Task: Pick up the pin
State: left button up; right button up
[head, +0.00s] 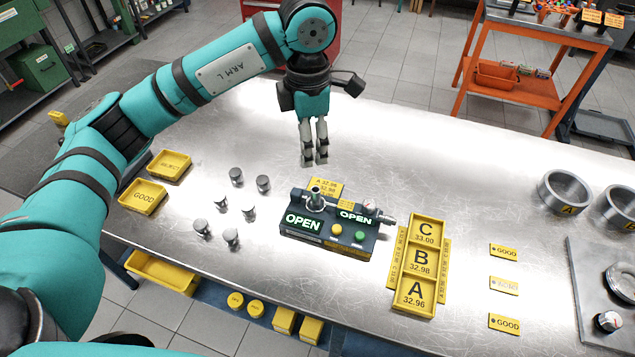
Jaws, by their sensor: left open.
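Several short grey metal cylinders that look like pins (236,177) stand on the steel table left of the centre. I cannot tell which one is meant. The dark gauge fixture (334,236) with OPEN labels stands to their right, and a small upright metal piece (316,197) shows at its top left. I cannot tell whether that piece is a pin. My left gripper (315,160) points down above the table, behind the fixture in the picture. Its fingers are a little apart, with nothing seen between them. My right gripper is not in view.
A yellow tray marked C, B, A (418,266) lies right of the fixture. Yellow GOOD (144,197) and second label (170,165) trays sit at the left. Metal rings (565,192) and tags (504,252) lie at the right. The table's back middle is clear.

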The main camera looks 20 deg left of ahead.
pick_arm(q)
jog(key=p, duration=0.3)
send_near(315, 189)
jog(key=f, duration=0.3)
jog(key=s+f, duration=0.1)
jog(key=f, duration=0.1)
jog(key=shift+s+a+f, duration=0.1)
jog(key=shift+a+f, duration=0.15)
jog(key=shift+f, duration=0.05)
jog(key=f+p, duration=0.2)
jog(key=f, duration=0.1)
jog(key=w+f+p, duration=0.1)
jog(key=shift+d+f, duration=0.3)
jog(key=shift+f, duration=0.35)
jog(key=shift+w, duration=0.1)
grip_shut()
